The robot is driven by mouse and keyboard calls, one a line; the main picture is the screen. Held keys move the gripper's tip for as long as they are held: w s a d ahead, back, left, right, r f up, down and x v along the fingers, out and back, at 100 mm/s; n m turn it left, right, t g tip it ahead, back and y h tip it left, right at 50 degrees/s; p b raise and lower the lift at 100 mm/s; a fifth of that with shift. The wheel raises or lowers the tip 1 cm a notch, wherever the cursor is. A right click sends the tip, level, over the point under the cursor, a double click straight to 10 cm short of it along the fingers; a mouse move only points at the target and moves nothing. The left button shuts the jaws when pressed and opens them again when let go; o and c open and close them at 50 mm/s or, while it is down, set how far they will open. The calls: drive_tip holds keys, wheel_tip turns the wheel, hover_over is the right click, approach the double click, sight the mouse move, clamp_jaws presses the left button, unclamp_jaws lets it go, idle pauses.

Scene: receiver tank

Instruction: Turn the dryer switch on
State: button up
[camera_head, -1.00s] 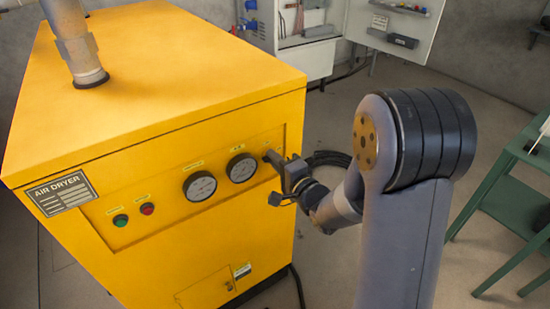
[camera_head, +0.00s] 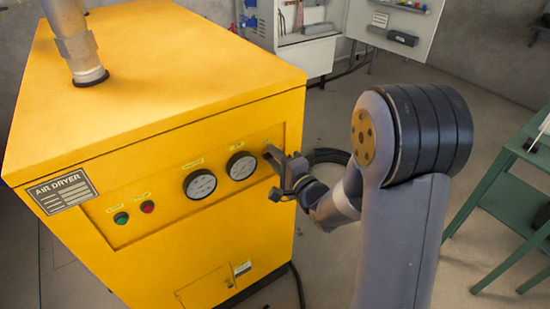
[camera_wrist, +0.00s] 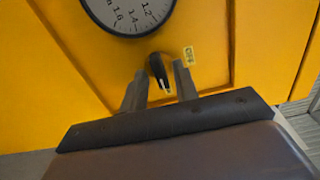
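The yellow air dryer (camera_head: 150,100) stands at the left in the head view, its front panel facing me. The dryer switch is a small black knob (camera_wrist: 158,68) with a light mark, seen in the wrist view below a round gauge. In the head view my gripper hides the switch. My gripper (camera_wrist: 160,78) is at the panel's right end; it also shows in the head view (camera_head: 272,158). Its two fingers are apart, one on each side of the knob, with small gaps seeming to show. A small yellow label (camera_wrist: 188,56), too blurred to read, is right of the knob.
Two gauges (camera_head: 200,184) (camera_head: 240,166) and a green (camera_head: 121,218) and a red button (camera_head: 147,207) share the panel. A pipe (camera_head: 78,45) rises from the dryer's top. A green table (camera_head: 510,165) stands at the right. An open cabinet (camera_head: 305,40) is behind.

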drive_tip(key=shift+o, duration=0.3)
drive_tip(key=v, duration=1)
drive_tip(key=shift+s+d, duration=0.3)
drive_tip(key=x, duration=1.1)
drive_tip(key=shift+s, duration=0.1)
